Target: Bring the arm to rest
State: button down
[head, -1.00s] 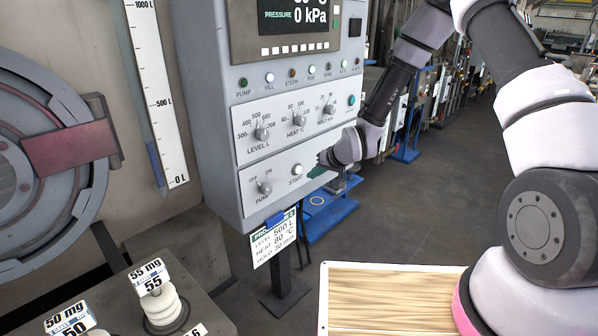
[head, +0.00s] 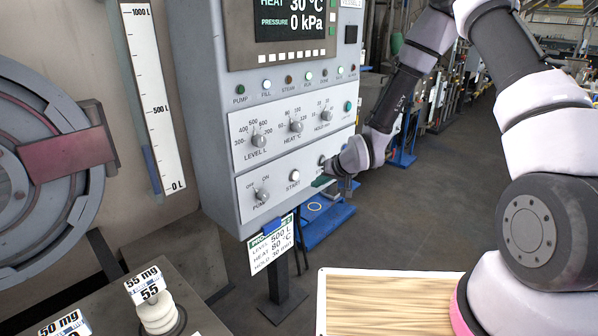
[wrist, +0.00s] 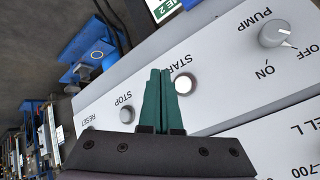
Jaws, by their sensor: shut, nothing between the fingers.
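My arm reaches in from the right in the head view, and my gripper (head: 322,181) is at the lower part of the grey control panel (head: 205,110). In the wrist view my gripper's green fingers (wrist: 160,85) are together with nothing between them. They lie in front of the panel between the lit START button (wrist: 184,84) and the STOP button (wrist: 127,114). I cannot tell whether the fingertips touch the panel. In the head view the START button (head: 294,176) is lit white, and STOP is partly hidden by my gripper.
The panel has a PUMP knob (head: 262,195), LEVEL, HEAT and HOLD knobs, and a screen (head: 290,20). A programme card (head: 272,245) hangs below it. A wooden-topped surface (head: 390,300) is at the lower front. White weights (head: 157,315) stand at lower left. Open floor lies right of the panel.

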jog(key=s+d+r+m+h, duration=0.1)
jog(key=d+r+h, duration=0.1)
jog(key=d+r, duration=0.8)
jog(key=s+d+r+m+h, duration=0.15)
jog(key=d+r, duration=0.45)
jog(key=r, duration=0.8)
jog(key=s+d+r+m, duration=0.1)
jog(key=s+d+r, duration=0.3)
jog(key=s+r, duration=0.3)
jog(key=s+d+r+m, duration=0.2)
jog(key=s+d+r, duration=0.3)
jog(key=s, duration=1.1)
notch_tip(320, 180, up, 3)
jog(key=shift+s+r+t+h, duration=0.15)
jog(key=shift+s+t+h, duration=0.1)
jog(key=shift+t+h, duration=0.15)
